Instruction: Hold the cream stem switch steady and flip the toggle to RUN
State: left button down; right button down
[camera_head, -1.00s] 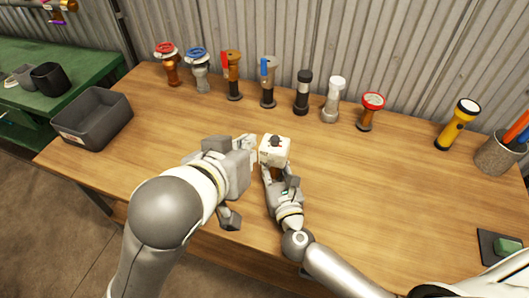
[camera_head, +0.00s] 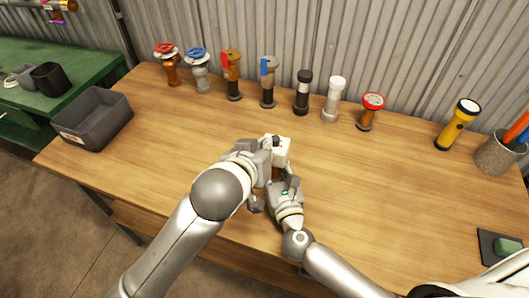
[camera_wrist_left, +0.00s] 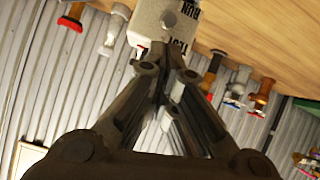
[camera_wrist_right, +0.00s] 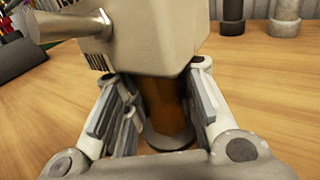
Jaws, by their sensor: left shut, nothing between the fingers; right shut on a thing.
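The cream stem switch (camera_head: 283,155) stands on the table in front of me, a cream box on an orange-brown stem (camera_wrist_right: 165,105). My right gripper (camera_wrist_right: 165,120) is shut around the stem, below the box. In the left wrist view the box (camera_wrist_left: 160,18) carries RUN and TEST lettering, with a grey round part of the toggle (camera_wrist_left: 188,9) beside it. The toggle lever (camera_wrist_right: 70,24) sticks out to the left in the right wrist view. My left gripper (camera_wrist_left: 170,55) is shut and empty, its tips close to the TEST side of the box; contact is unclear.
A row of valves and fittings (camera_head: 268,82) stands along the back of the table. A grey bin (camera_head: 92,118) is at the left; a yellow flashlight (camera_head: 458,124) and a cup (camera_head: 500,152) are at the right. The table between is clear.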

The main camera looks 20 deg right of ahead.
pick_arm(q)
jog(key=shift+s+f, duration=0.2)
jog(key=shift+f, duration=0.2)
jog(key=shift+f, duration=0.1)
jog(key=shift+w+t+h, duration=0.1)
jog(key=shift+t+h, duration=0.3)
jog(key=shift+a+f+t+h, duration=0.1)
jog(key=shift+t+h, duration=0.2)
jog(key=shift+t, duration=0.2)
jog(key=shift+s+a+f+t, duration=0.1)
jog(key=shift+s+f+t, duration=0.05)
jog(key=shift+s+t, duration=0.3)
